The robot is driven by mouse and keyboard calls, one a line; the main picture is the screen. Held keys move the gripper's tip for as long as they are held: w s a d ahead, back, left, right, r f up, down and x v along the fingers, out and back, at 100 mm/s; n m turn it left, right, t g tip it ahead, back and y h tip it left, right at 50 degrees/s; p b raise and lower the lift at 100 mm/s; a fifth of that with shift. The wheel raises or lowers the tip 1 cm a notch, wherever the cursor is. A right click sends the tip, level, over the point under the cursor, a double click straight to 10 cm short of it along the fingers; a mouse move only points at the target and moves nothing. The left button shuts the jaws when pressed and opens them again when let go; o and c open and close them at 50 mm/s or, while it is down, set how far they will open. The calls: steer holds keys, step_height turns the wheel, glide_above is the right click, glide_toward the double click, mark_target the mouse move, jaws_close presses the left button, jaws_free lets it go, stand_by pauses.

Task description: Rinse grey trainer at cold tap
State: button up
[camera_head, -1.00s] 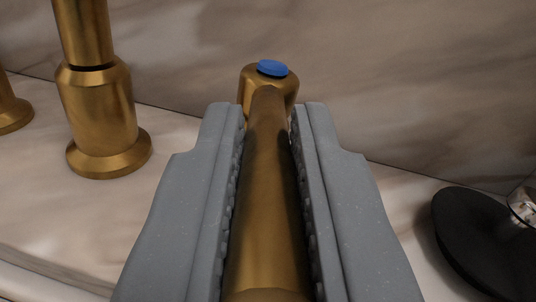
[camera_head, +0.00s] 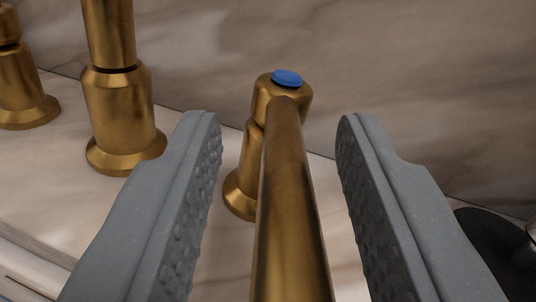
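The cold tap (camera_head: 287,190) is brass with a blue disc (camera_head: 288,78) on top of its head. Its long lever points toward the camera. My gripper (camera_head: 278,125) is open, with one grey finger on each side of the lever and a gap on both sides. The grey trainer is not in view.
A brass spout column (camera_head: 120,115) stands left of the cold tap. Another brass fitting (camera_head: 22,75) is at the far left edge. A dark round object (camera_head: 495,245) lies at the lower right, partly behind the right finger. A marble wall (camera_head: 410,70) rises behind.

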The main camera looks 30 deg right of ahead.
steer(key=shift+s+d, duration=0.1)
stand_by(0.3)
steer(key=shift+v, duration=1.35)
steer(key=shift+s, duration=0.3)
steer(key=p+v, duration=0.2)
steer(key=v, duration=0.8)
steer(key=shift+a, duration=0.3)
